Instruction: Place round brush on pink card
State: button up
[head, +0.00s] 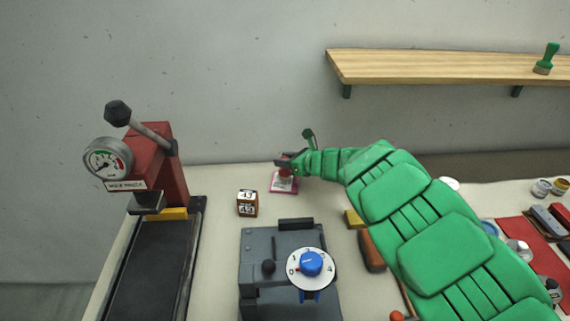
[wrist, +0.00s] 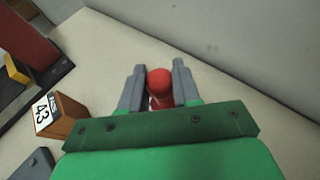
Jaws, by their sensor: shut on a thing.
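My gripper (head: 288,163) is at the back of the table, shut on the round brush (head: 284,172). In the wrist view the brush's red rounded top (wrist: 159,82) sits between the two grey fingers, and its lower part is mostly hidden by my gripper. The pink card (head: 283,190) lies flat on the table, with a pale inner area. In the head view the brush appears over the card's back part. I cannot tell whether it touches the card. The card is hidden in the wrist view.
A wooden number block (head: 247,204) stands left of the card. A red press (head: 158,165) with a gauge is farther left. A grey machine (head: 262,250) with a blue dial is in front. A wall shelf (head: 440,67) holds a green stamp (head: 546,60).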

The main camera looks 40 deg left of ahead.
jog(key=shift+f, duration=0.75)
jog(key=shift+f, duration=0.1)
jog(key=o, duration=1.1)
jog(key=shift+c, duration=0.2)
jog(key=shift+v, duration=0.95)
jog(key=v, duration=1)
jog(key=shift+r, duration=0.2)
